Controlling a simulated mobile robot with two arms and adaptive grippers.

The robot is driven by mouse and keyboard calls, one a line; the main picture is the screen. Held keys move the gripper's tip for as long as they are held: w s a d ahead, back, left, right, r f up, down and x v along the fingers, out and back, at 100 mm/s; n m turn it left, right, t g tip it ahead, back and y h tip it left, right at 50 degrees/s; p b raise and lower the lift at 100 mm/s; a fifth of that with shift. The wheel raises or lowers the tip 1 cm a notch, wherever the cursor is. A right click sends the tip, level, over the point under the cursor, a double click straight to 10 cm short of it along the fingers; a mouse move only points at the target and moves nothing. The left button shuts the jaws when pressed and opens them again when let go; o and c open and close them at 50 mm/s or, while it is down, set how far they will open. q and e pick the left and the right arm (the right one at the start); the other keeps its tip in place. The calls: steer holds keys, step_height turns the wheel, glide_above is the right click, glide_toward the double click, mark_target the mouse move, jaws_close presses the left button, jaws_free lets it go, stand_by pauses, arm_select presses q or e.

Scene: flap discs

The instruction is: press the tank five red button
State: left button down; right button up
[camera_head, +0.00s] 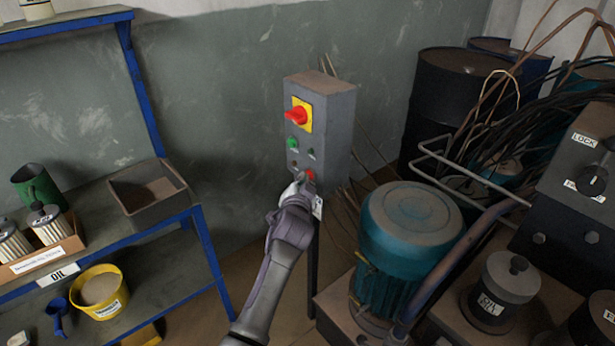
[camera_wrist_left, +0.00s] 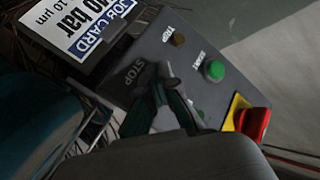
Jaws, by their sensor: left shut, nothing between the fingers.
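A grey control box (camera_head: 318,115) stands on a post against the wall. Its face has a red rotary knob (camera_head: 297,115) on a yellow plate, a green button (camera_head: 292,143) and, low down, a red button (camera_head: 310,174). My left gripper (camera_head: 301,180) is shut and empty at the lower part of the face, right by the red button. In the left wrist view the closed fingertips (camera_wrist_left: 163,85) are over the panel beside the STOP lettering and hide the button there. Whether they touch it I cannot tell. The green START button (camera_wrist_left: 214,70) shows clear of the fingers. My right gripper is out of view.
A blue-framed shelf (camera_head: 205,240) with a grey bin (camera_head: 146,192) and cans stands at left. A teal motor (camera_head: 411,230) is close on the right of the box, with dark drums (camera_head: 455,100) and loose cables behind. A white-and-blue card (camera_wrist_left: 82,25) hangs below the panel.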

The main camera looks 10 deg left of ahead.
arm_select(q)
steer(key=shift+s+r, duration=0.1)
steer(key=shift+s+a+p, duration=0.45)
steer(key=shift+s+p, duration=0.15)
steer(key=shift+p, duration=0.15)
steer(key=s+a+p, duration=0.1)
steer(key=s, duration=0.1)
steer(key=s+a+p, duration=0.2)
stand_by(0.4)
stand_by(0.6)
